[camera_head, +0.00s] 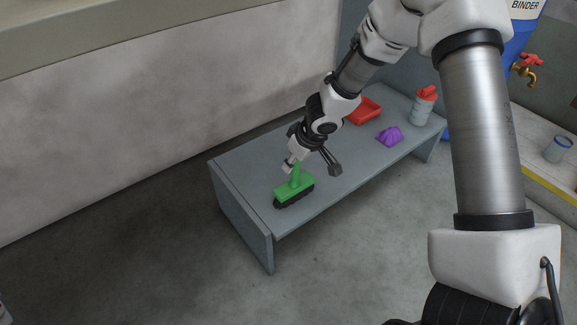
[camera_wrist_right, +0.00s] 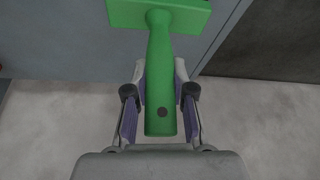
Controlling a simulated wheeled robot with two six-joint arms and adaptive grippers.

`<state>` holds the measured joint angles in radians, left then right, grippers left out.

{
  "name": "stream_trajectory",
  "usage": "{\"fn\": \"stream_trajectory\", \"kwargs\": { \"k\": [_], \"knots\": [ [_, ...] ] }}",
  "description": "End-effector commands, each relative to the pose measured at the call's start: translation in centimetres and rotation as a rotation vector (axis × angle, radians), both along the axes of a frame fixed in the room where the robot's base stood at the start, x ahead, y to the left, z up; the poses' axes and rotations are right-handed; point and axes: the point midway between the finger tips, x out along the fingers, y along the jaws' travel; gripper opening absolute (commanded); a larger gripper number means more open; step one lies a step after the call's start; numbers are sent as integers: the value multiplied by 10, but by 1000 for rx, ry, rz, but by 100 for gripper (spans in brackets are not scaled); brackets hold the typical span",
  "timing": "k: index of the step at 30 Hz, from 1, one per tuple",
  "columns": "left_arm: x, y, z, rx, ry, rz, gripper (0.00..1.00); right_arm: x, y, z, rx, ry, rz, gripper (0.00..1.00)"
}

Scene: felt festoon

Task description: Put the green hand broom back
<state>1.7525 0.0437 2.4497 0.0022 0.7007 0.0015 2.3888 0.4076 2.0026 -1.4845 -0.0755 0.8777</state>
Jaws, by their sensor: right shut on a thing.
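The green hand broom (camera_head: 294,189) has a green block and handle with dark bristles below. It is at the near left end of the grey bench (camera_head: 252,165), bristles down; I cannot tell whether they touch the top. My right gripper (camera_head: 293,165) is shut on the broom's handle. In the right wrist view the broom's green handle (camera_wrist_right: 161,85) lies between the fingers of the right gripper (camera_wrist_right: 160,100), and its block is cut off by the top edge. My left gripper is not in view.
On the bench's far part are a red tray-like thing (camera_head: 364,111), a purple crumpled-looking thing (camera_head: 389,136) and a clear bottle with a red top (camera_head: 423,106). A glass (camera_head: 558,149) stands on a ledge at right, below a brass tap (camera_head: 524,72). The bench middle is mostly clear.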

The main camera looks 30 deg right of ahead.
Motion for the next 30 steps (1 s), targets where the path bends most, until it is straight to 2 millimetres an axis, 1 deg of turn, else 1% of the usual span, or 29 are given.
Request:
{"fn": "stream_trajectory", "kwargs": {
  "k": [5,9,10,12,20,23,26,30],
  "knots": [
    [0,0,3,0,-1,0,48,0,0,3,0,0,0,0],
    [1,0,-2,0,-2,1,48,0,0,-2,0,0,1,0],
    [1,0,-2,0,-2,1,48,0,0,-2,0,0,0,27],
    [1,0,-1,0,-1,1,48,0,0,-1,0,0,1,48],
    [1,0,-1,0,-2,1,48,0,0,-1,0,0,1,48],
    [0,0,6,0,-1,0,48,0,0,5,0,0,1,48],
    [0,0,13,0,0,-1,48,-4,-1,20,1,-2,-2,48],
    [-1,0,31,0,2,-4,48,-17,-4,55,2,-2,-1,48]
  ]
}}
